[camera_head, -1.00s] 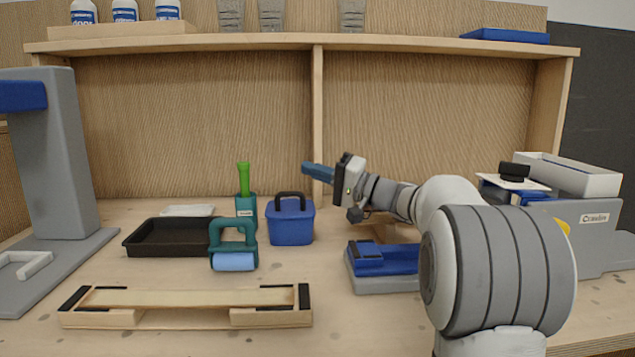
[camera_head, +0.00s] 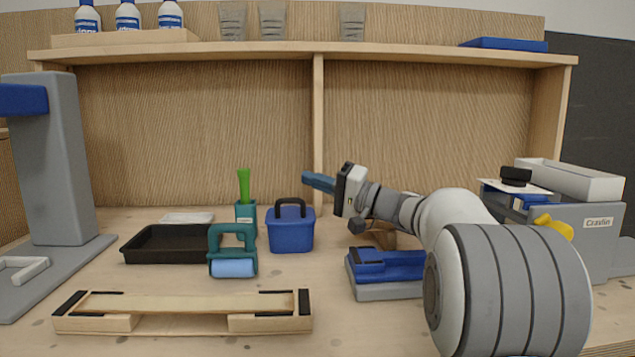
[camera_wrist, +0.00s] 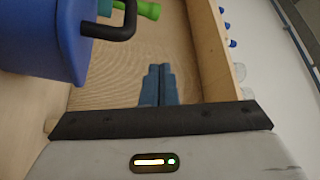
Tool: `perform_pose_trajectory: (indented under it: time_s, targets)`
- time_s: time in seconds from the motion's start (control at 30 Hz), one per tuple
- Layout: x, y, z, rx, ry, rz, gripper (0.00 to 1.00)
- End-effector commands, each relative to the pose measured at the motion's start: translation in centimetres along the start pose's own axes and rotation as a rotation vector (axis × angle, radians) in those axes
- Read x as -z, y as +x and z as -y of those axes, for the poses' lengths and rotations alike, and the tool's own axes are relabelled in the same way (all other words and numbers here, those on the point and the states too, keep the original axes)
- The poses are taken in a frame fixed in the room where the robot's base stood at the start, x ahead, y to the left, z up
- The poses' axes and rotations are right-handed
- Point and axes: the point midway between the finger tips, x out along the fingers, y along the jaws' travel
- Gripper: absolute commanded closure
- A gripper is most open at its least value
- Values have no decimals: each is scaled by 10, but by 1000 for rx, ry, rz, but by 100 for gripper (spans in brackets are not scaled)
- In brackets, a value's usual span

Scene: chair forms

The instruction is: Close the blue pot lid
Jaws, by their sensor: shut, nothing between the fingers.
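A blue pot (camera_head: 291,231) with a black handle (camera_head: 290,205) stands upright on the bench, near the middle of the head view. Its blue lid (camera_head: 280,212) appears to lie flat on top, with the handle arching up; a small gap at the rim cannot be judged. My gripper (camera_head: 305,178) is above and to the right of the pot, fingers pointing left, apart from it. In the wrist view my gripper (camera_wrist: 159,72) is shut and empty, with the pot (camera_wrist: 50,40) and its black handle (camera_wrist: 122,22) at the upper left.
A green-handled tool in a teal holder (camera_head: 246,213) stands left of the pot, with a teal roller (camera_head: 232,250) in front. A black tray (camera_head: 165,257) lies further left. A blue and grey block (camera_head: 385,272) sits below my arm. Bench in front of the pot is clear.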

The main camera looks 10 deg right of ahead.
Motion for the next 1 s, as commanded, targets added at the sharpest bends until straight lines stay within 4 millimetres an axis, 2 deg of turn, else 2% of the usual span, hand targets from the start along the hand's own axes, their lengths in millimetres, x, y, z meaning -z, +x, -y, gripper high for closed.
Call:
perform_pose_trajectory:
  time_s: [0.4,0.67,0.77,0.83,0.93,1.0]
  targets:
    - [28,16,69,1,-3,0,100]
    - [32,23,91,-18,3,10,100]
    - [17,30,97,-91,24,51,100]
    - [-4,34,100,-185,46,99,100]
    - [-44,33,102,-360,75,187,100]
    - [-74,25,101,-489,85,249,100]
